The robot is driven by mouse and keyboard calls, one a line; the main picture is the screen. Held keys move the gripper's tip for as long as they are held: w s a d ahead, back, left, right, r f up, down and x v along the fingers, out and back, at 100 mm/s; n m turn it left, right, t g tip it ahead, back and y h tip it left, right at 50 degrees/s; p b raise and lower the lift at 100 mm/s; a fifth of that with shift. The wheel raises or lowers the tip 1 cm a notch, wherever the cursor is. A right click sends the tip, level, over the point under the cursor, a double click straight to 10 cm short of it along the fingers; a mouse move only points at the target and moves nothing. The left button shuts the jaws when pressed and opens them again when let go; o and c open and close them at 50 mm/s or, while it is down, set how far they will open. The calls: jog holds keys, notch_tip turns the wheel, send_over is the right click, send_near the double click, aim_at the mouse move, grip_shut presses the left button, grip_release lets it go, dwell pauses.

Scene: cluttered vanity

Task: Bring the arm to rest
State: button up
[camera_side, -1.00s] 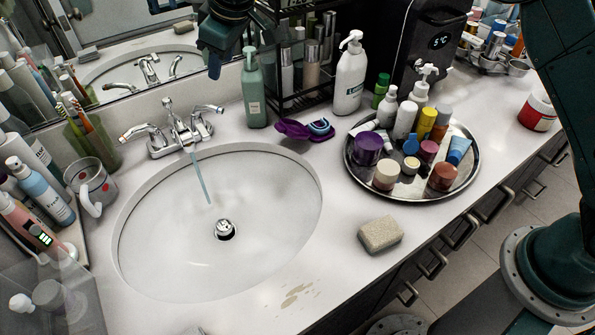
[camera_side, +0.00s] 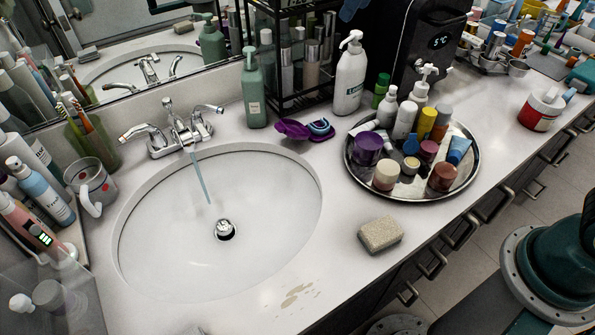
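My gripper is not in view. Part of my arm's base (camera_side: 560,262) shows at the lower right, in front of the counter. A small dark blue shape (camera_side: 353,9) shows at the top edge beside the black machine; I cannot tell what it is. The counter's sink (camera_side: 170,250) is empty apart from its drain, and a thin stream runs from the faucet (camera_side: 183,130).
A round metal tray (camera_side: 365,183) crowded with bottles and jars stands right of the sink. A beige sponge (camera_side: 380,234) lies near the front edge. Green (camera_side: 253,90) and white (camera_side: 350,75) pump bottles stand behind. The front counter around a brown stain (camera_side: 295,295) is otherwise clear.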

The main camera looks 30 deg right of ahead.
jog(key=s+d+f+m, duration=0.1)
jog(key=s+d+f, duration=0.1)
jog(key=s, duration=0.6)
jog(key=s+d+f+m, duration=0.2)
jog(key=s+d, duration=0.3)
jog(key=s, duration=0.4)
jog(key=s+d+f+m, duration=0.1)
jog(key=s+d, duration=0.3)
jog(key=s, duration=0.5)
jog(key=shift+f+h, duration=0.4)
jog(key=shift+f, duration=0.5)
